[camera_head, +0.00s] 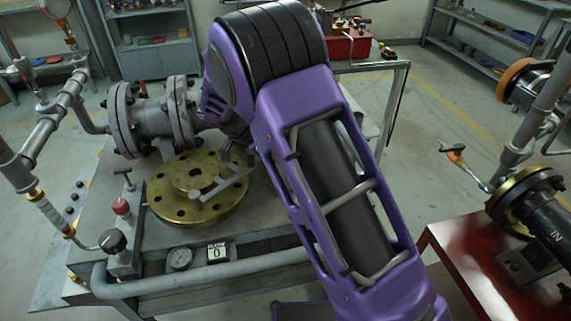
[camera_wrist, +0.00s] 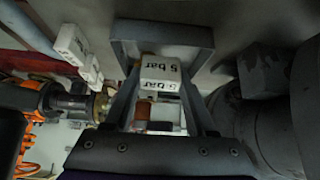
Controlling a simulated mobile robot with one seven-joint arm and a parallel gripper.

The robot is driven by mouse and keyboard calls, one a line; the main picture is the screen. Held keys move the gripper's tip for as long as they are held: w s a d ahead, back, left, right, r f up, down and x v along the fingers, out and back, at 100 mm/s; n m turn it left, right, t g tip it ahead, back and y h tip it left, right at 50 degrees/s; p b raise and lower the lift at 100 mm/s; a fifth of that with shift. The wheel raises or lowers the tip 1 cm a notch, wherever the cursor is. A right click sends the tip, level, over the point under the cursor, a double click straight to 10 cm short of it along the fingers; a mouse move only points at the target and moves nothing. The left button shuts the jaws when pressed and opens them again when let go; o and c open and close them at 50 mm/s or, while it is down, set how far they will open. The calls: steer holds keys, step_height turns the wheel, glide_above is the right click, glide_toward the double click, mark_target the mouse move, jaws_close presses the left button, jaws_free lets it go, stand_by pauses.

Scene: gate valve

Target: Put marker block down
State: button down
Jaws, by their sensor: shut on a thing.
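A white marker block (camera_wrist: 160,72) with "5 bar" printed on it sits between the grey fingers of my gripper (camera_wrist: 162,88) in the wrist view. My gripper is shut on it. In the head view my purple arm hides the held block. Grey bars, probably part of my gripper, show over the brass flange (camera_head: 170,203). A small block reading "0" (camera_head: 217,253) stands by a round gauge (camera_head: 179,259) at the front of the grey bench (camera_head: 90,240). Two more white blocks (camera_wrist: 72,43) (camera_wrist: 90,71) show at the left in the wrist view.
A grey flanged valve body (camera_head: 150,115) stands behind the brass flange. A red knob (camera_head: 121,207) and a black knob (camera_head: 112,241) rise at the bench's left front. A pipe rail (camera_head: 200,273) runs along the front. A red bench (camera_head: 465,285) with a pipe is at right.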

steer(key=shift+d+f, duration=0.2)
steer(key=shift+f, duration=0.3)
steer(key=shift+d+f, duration=0.2)
steer(key=shift+f, duration=0.3)
steer(key=shift+w+r+y, duration=0.2)
steer(key=shift+r+y, duration=0.1)
steer(key=shift+y, duration=0.2)
steer(key=shift+d+g+y, duration=0.15)
steer(key=shift+g+y, duration=0.25)
steer(key=shift+y, duration=0.7)
steer(key=shift+f, duration=0.8)
steer(key=shift+f, duration=0.1)
steer(key=shift+c, duration=1.1)
jaws_free()
